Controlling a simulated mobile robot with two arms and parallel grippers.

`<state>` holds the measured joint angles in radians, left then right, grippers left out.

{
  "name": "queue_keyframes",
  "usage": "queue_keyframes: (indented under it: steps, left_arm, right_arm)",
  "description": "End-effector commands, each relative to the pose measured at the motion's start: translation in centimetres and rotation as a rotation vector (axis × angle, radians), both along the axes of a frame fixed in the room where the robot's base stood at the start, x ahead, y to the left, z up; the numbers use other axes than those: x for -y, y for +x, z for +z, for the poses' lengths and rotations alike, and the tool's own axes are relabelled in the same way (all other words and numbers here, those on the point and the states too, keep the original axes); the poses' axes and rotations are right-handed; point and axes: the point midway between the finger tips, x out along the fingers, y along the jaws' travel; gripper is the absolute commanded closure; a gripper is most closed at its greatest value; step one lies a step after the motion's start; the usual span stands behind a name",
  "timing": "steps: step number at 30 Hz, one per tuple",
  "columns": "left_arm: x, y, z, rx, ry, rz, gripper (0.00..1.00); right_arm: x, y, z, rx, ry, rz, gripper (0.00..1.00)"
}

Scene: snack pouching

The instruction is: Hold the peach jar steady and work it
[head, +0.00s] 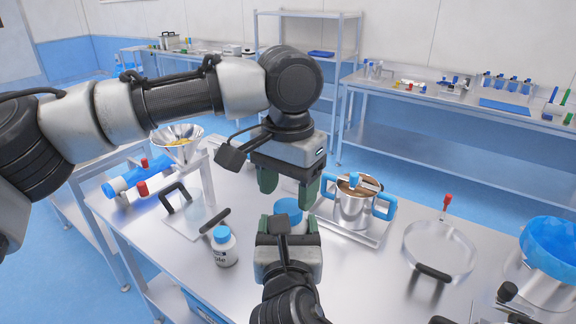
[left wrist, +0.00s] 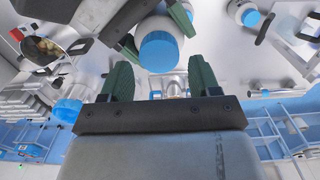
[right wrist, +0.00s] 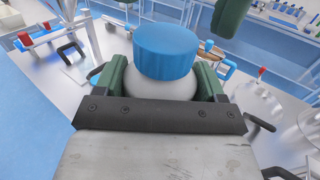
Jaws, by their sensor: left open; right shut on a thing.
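The jar in my right gripper (head: 288,228) has a white body (right wrist: 158,84) and a blue lid (right wrist: 166,52); I take it as the peach jar, its label hidden. The right fingers close around its body from both sides, with the lid clear above them. My left gripper (head: 288,190) is open, pointing down just above the lid (head: 289,207). In the left wrist view the lid (left wrist: 159,51) lies between and slightly beyond the left fingers (left wrist: 160,78), apart from them as far as I can see.
A second white jar (head: 224,248) with a blue lid, labelled "...ple", stands left of the held jar. A steel pot (head: 354,205) with blue handles is to the right. A funnel (head: 177,136) and a round clear lid (head: 438,250) flank the work area.

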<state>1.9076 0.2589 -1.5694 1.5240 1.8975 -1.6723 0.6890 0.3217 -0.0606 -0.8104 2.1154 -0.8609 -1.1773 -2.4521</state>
Motion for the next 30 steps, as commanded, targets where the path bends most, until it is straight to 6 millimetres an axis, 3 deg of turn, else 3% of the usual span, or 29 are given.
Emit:
queue_keyframes:
  steps: [7,18,27,30]
  left_arm:
    - [0.0,0.0,-2.9,0.000,0.001,-0.001,0.38]
    - [0.0,0.0,-3.5,0.000,0.000,-0.001,0.38]
    - [0.0,0.0,-3.5,0.001,-0.001,0.000,0.79]
    - [0.0,0.0,-3.5,0.000,0.000,-0.014,0.79]
  right_arm:
    - [0.0,0.0,0.1,0.002,0.000,0.000,0.96]
    - [0.0,0.0,0.1,0.002,0.000,0.000,0.96]
    - [0.0,0.0,0.1,0.002,0.001,0.000,0.96]
    - [0.0,0.0,0.1,0.002,0.001,0.000,0.96]
